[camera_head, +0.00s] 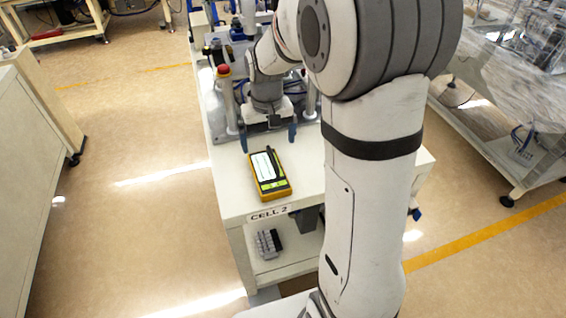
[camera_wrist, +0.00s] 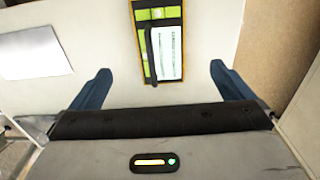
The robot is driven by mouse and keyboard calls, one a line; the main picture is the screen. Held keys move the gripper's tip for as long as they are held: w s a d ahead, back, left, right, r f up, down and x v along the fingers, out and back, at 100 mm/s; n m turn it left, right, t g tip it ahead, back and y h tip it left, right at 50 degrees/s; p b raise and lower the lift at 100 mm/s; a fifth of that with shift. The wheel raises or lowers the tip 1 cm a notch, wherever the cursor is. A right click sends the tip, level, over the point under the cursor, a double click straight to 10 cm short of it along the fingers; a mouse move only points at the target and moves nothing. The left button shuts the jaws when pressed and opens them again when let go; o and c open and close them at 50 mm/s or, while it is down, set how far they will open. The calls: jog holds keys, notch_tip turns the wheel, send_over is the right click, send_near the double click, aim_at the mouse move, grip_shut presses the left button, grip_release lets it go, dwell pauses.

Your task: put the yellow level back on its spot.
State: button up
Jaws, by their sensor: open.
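A yellow-edged device (camera_head: 268,174) with a dark face, a white panel and green patches lies flat on the cream table (camera_head: 234,190), near its front edge. I cannot tell whether it is the yellow level; no other level shows clearly. It also shows in the wrist view (camera_wrist: 173,32), between and beyond my fingers, its far end cut off by the top edge. A black pen-like piece (camera_wrist: 152,55) lies along its white panel. My gripper (camera_head: 268,135) is open and empty, its two blue fingers apart behind the device in the head view. They also show in the wrist view (camera_wrist: 160,70).
A red button (camera_head: 224,71) on a post and a fixture stand behind my gripper. A white sheet (camera_wrist: 35,52) lies at the left in the wrist view. A lower shelf (camera_head: 287,262) holds small grey parts (camera_head: 266,243). My arm hides much of the table's right side.

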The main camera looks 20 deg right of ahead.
jog(key=s+r+t, duration=0.1)
jog(key=s+r, duration=0.1)
jog(key=s, duration=0.8)
jog(key=s+r+t, duration=0.1)
jog(key=s+r, duration=0.2)
jog(key=s, duration=0.6)
jog(key=shift+s+d+r, duration=0.15)
jog(key=shift+s+r, duration=0.2)
jog(key=shift+r, duration=0.3)
